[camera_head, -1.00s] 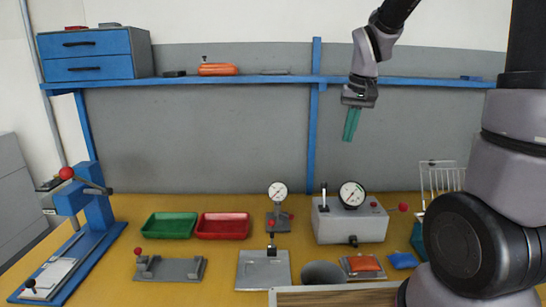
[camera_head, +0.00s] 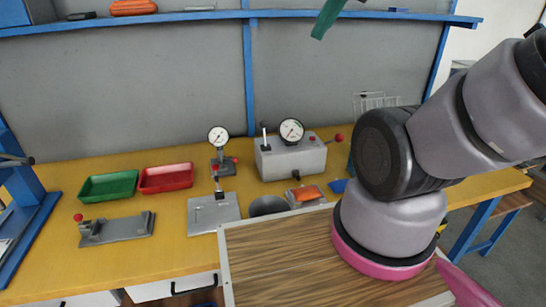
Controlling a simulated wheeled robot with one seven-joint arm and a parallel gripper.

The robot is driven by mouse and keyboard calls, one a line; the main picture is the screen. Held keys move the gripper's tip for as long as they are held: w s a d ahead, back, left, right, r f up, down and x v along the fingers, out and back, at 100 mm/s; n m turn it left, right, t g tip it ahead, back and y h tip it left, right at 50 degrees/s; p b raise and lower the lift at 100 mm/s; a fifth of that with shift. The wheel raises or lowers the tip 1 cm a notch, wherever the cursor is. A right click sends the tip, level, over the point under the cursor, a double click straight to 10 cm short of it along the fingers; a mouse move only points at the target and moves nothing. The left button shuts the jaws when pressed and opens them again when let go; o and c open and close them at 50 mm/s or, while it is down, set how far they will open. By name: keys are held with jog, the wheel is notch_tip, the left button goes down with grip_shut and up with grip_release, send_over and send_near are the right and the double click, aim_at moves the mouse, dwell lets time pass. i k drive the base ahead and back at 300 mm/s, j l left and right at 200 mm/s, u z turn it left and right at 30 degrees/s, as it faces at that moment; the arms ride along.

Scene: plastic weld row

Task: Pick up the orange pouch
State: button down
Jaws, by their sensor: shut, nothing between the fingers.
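The orange pouch (camera_head: 308,193) lies on a small grey fixture on the yellow bench, right of a round dark cup and in front of the grey gauge box. My gripper (camera_head: 319,34) shows only as green fingers at the top edge of the view, in front of the wall and shelf. It is shut and empty, high above the bench and well apart from the pouch. The rest of the gripper is out of view.
A blue pouch (camera_head: 338,186) lies just right of the orange one, near my arm. The grey gauge box (camera_head: 290,158) stands behind, with levers and a dial. The round cup (camera_head: 268,206) is close on the left. Green (camera_head: 108,186) and red (camera_head: 166,178) trays sit further left.

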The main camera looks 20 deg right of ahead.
aim_at(304, 193)
jog(key=j+z, duration=0.2)
jog(key=z, duration=0.15)
jog(key=k+j+z, duration=0.1)
jog(key=z, duration=0.3)
jog(key=k+j+z, duration=0.15)
jog(key=z, duration=0.2)
jog(key=j, duration=0.1)
